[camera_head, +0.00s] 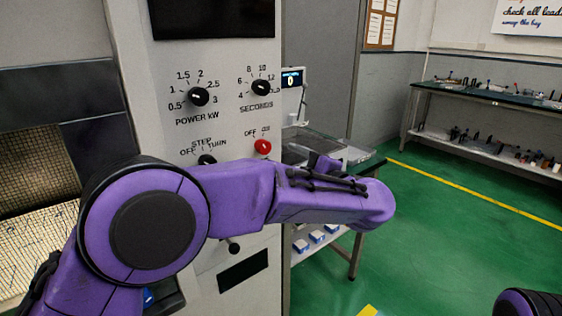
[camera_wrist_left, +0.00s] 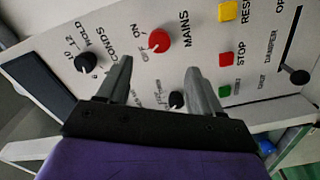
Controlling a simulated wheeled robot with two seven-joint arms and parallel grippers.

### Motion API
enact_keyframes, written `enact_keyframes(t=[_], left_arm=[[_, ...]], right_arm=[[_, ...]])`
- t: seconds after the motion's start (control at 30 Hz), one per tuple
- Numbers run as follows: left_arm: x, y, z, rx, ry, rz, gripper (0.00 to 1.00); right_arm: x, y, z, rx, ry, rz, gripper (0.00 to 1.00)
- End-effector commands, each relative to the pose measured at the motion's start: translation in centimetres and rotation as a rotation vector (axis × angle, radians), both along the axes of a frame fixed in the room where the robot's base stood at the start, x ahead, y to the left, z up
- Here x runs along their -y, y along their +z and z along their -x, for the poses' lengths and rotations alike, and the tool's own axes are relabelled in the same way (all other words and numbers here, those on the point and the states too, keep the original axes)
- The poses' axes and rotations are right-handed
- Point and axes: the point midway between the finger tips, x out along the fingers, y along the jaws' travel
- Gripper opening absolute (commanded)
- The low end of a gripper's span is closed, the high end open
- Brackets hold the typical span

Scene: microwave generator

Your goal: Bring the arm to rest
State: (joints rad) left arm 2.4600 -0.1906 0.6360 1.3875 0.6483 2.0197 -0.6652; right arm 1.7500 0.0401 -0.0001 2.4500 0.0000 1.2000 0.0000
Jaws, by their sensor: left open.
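My purple left arm (camera_head: 240,198) crosses the front of the generator's control panel (camera_head: 140,75) in the head view. My left gripper (camera_wrist_left: 159,67) shows in the left wrist view with two grey fingers spread apart and nothing between them. It points at the panel, in front of the red MAINS knob (camera_wrist_left: 159,40) and a black knob (camera_wrist_left: 177,100). I cannot tell how far the fingertips are from the panel. In the head view the red knob (camera_head: 263,146) is just above the arm, which hides part of the lower panel. My right gripper is out of view.
The wrist view also shows yellow (camera_wrist_left: 228,11), red (camera_wrist_left: 225,59) and green (camera_wrist_left: 225,90) buttons and a black lever (camera_wrist_left: 296,75). A bench with trays (camera_head: 345,150) stands behind my arm. Shelves (camera_head: 490,125) line the back wall. The green floor (camera_head: 450,235) is open to the right.

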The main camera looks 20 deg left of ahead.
Motion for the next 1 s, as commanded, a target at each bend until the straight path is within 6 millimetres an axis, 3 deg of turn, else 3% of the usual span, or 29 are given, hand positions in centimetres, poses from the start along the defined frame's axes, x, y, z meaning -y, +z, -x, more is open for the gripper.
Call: enact_keyframes(t=[0.37,0.43,0.5,0.57,0.63,0.77,0.87,1.0], left_arm=[[0.3,0.0,0.1,0.017,-0.006,0.012,0.66],[1.2,0.3,-0.7,0.059,-0.076,0.006,0.66],[1.9,-1.5,-1.6,0.062,-0.211,-0.08,0.66],[1.4,-5.0,-2.2,0.008,-0.324,-0.162,0.66],[0.5,-9.9,-2.3,-0.082,-0.425,-0.222,0.66],[-2.0,-20.0,-0.3,-0.301,-0.582,-0.281,0.66],[-4.5,-28.0,3.4,-0.501,-0.685,-0.286,0.66],[-8.3,-37.6,11.1,-0.79,-0.794,-0.249,0.66]], right_arm=[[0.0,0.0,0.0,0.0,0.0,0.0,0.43],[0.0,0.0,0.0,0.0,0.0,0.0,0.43],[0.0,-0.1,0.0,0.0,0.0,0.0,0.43],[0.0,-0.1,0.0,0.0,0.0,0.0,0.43],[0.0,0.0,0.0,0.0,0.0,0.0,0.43],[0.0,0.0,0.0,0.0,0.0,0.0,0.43],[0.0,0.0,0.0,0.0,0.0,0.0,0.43],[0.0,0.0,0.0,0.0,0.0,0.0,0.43]])
